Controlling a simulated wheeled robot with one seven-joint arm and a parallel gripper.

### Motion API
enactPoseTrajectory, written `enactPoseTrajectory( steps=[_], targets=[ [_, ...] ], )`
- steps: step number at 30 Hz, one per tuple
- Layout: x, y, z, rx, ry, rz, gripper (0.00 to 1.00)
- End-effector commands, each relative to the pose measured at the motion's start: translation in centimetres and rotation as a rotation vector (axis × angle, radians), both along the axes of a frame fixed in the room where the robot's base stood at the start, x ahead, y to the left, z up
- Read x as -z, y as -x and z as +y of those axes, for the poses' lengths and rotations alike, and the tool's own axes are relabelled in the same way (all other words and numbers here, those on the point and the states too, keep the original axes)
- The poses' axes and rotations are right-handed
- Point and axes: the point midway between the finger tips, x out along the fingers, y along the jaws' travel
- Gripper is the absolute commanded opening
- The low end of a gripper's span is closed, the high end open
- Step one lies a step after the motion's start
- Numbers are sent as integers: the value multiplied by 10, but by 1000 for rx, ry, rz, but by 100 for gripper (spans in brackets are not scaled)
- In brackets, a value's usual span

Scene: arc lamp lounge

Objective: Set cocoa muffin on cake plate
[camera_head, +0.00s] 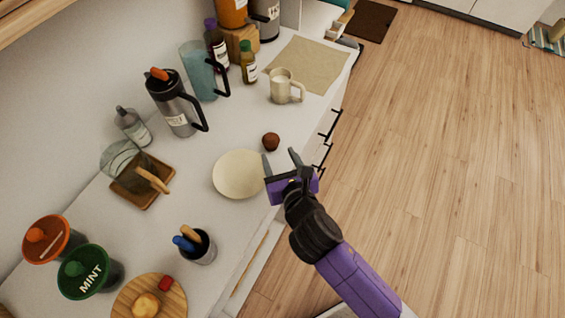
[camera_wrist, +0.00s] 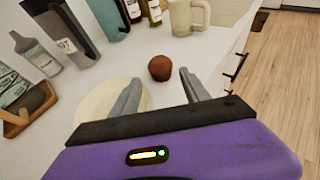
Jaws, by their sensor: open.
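The cocoa muffin (camera_head: 271,142) is a small, round, dark brown thing on the white counter, just beyond the far right rim of the plate. In the wrist view the muffin (camera_wrist: 161,68) stands ahead of my fingers, apart from them. The cake plate (camera_head: 237,175) is cream, round and empty; in the wrist view the plate (camera_wrist: 92,105) is partly hidden behind my gripper. My gripper (camera_head: 280,160) is open and empty, at the right rim of the plate near the counter edge. Its fingertips (camera_wrist: 160,82) point toward the muffin.
A cream mug (camera_head: 281,88) stands beyond the muffin by a beige mat (camera_head: 309,64). A steel jug (camera_head: 173,103) and a blue pitcher (camera_head: 198,72) stand at the back. A utensil cup (camera_head: 199,248) is nearer. Counter around the muffin is clear.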

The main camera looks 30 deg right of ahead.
Motion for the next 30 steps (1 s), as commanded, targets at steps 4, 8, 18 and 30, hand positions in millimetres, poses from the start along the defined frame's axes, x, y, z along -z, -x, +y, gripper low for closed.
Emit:
enactPoseTrajectory(
  steps=[4,8,18,30],
  targets=[
    [-7,19,3,-1,0,0,54],
    [-11,26,4,1,0,0,54],
    [-10,31,3,7,-28,-1,54],
    [5,150,-11,284,-1005,-47,54]
  ],
)
